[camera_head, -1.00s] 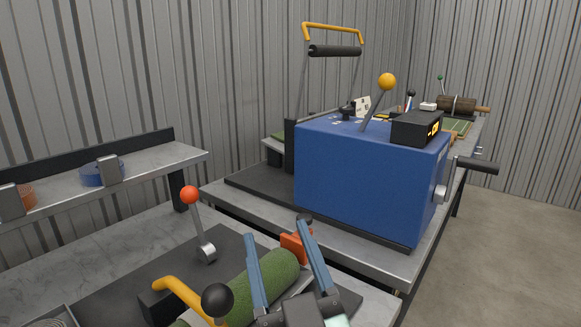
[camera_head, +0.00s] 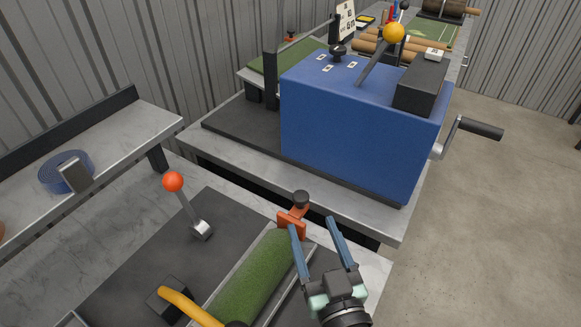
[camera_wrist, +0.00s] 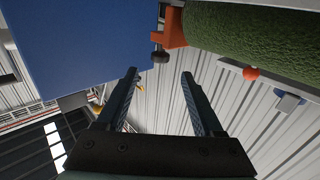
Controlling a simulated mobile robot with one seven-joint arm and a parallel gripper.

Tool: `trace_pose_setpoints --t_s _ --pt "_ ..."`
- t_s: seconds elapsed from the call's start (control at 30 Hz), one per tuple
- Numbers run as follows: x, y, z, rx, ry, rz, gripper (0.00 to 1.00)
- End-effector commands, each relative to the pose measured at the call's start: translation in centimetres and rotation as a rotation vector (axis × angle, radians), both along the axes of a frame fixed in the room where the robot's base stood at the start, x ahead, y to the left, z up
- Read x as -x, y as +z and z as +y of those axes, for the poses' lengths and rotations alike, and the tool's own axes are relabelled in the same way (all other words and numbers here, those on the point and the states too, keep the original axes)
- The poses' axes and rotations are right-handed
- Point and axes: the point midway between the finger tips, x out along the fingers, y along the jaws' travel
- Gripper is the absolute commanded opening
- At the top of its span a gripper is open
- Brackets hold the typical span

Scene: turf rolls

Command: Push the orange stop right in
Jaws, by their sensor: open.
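The orange stop (camera_head: 293,221) is an upright orange plate with a black knob (camera_head: 301,198) on top. It stands at the far end of the green turf roll (camera_head: 252,277), which lies in a grey trough. It also shows in the wrist view (camera_wrist: 172,28), at the top, with its dark knob pointing toward the space beyond my fingers. My gripper (camera_head: 315,224) is open and empty. In the head view its left finger overlaps the stop's right edge; I cannot tell whether they touch. In the wrist view the fingertips (camera_wrist: 160,74) appear apart from the stop.
A blue machine box (camera_head: 355,135) with a yellow-knobbed lever and a side crank (camera_head: 478,128) stands beyond. A red-knobbed lever (camera_head: 173,182) and a yellow handle (camera_head: 187,307) are left of the roll. A shelf holds a blue coil (camera_head: 66,171). Open floor lies at right.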

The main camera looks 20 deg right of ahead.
Motion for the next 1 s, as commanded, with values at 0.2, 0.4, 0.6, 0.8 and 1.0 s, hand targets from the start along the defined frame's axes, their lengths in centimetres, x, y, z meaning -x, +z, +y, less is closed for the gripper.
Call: trace_pose_setpoints --t_s 0.2,0.4,0.6,0.8,1.0 --pt "-3.8 0.5 -0.5 0.000 0.001 -0.003 0.69" --pt "-7.6 0.5 -0.9 0.001 0.003 -0.002 0.69" --pt "-10.4 0.3 -1.3 0.002 0.002 -0.002 0.69" --pt "-11.8 0.2 -1.4 0.001 0.002 -0.001 0.69" --pt "-12.0 0.1 -1.4 0.002 0.001 -0.001 0.69"
